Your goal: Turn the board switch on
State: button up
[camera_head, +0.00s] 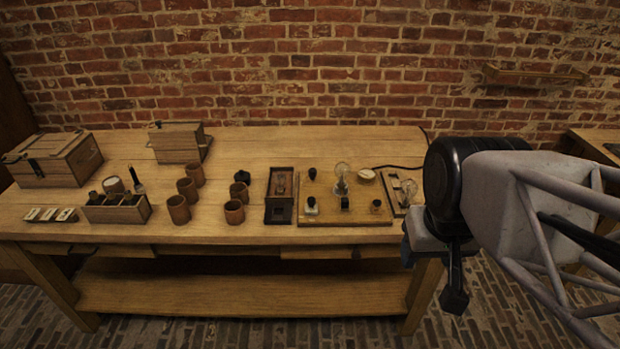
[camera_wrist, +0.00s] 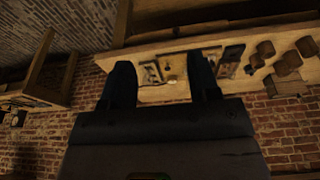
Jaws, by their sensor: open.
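A light wooden board (camera_head: 357,217) lies on the right part of the workbench, carrying a clear glass bulb (camera_head: 341,179), a pale round dial (camera_head: 365,174) and several small dark fittings. A smaller board with a lever-like metal part (camera_head: 402,187) sits at its right end, beside my arm. Which part is the board switch, and its position, I cannot tell. My gripper (camera_head: 453,280) is in front of the bench's right end, apart from the board. In the wrist view my gripper (camera_wrist: 163,80) is open and empty, with the board (camera_wrist: 173,68) beyond its fingers.
Left of the board are a dark wooden tray (camera_head: 280,196), several brown jars (camera_head: 187,189), a divided box (camera_head: 118,210) and small white-topped blocks (camera_head: 50,214). Two wooden boxes (camera_head: 179,142) (camera_head: 54,158) stand farther back. The bench's (camera_head: 260,143) front strip is mostly clear.

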jog(key=shift+w, duration=0.1)
jog(key=w+a+f+n+g, duration=0.1)
jog(key=w+a+f+n, duration=0.15)
jog(key=w, duration=0.95)
jog(key=w+a+f+n, duration=0.1)
jog(key=w+a+n, duration=0.3)
jog(key=w, duration=0.8)
jog(key=w+a+f+n, duration=0.1)
jog(key=w+a+f, duration=0.2)
jog(key=w, duration=0.3)
jog(key=w+a+f+n+g, duration=0.1)
jog(key=w+a+f+n, duration=0.1)
jog(key=w+f, duration=0.4)
jog(key=w+a+f+n, duration=0.1)
jog(key=w+a+f, duration=0.4)
jog(key=w, duration=0.1)
jog(key=shift+w+n+g, duration=0.3)
jog(key=shift+w+n, duration=0.05)
jog(key=shift+w+a+f, duration=0.2)
jog(key=shift+w+f, duration=0.05)
jog(key=shift+f, duration=0.1)
jog(key=shift+f, duration=0.2)
